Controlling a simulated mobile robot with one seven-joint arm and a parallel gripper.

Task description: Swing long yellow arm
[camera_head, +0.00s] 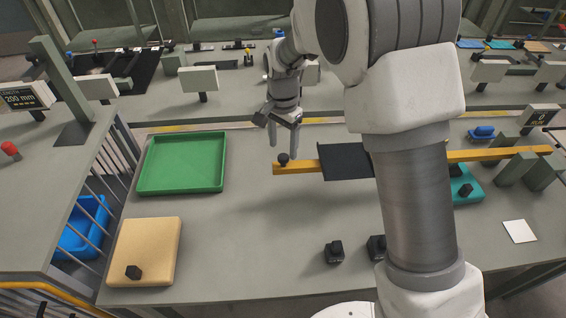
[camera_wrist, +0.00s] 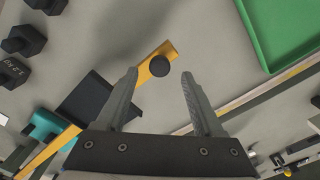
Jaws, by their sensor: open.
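The long yellow arm (camera_head: 298,166) runs across the bench from near the middle to the right, partly hidden behind my own arm. A round black knob (camera_head: 283,158) stands on its left end. A black plate (camera_head: 343,160) sits along the yellow arm. My gripper (camera_head: 283,150) is above the knob end with its fingers apart. In the wrist view, the knob (camera_wrist: 159,66) appears between the tips of my open gripper (camera_wrist: 159,75), and the yellow arm (camera_wrist: 152,68) slants down to the left. I cannot tell whether the fingers touch the knob.
A green tray (camera_head: 185,189) lies left of the yellow arm, and a tan pad (camera_head: 160,240) with a black block is in front of it. Black blocks (camera_head: 334,252) stand at the front. A teal block (camera_head: 468,196) lies under the right part. The bench between is clear.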

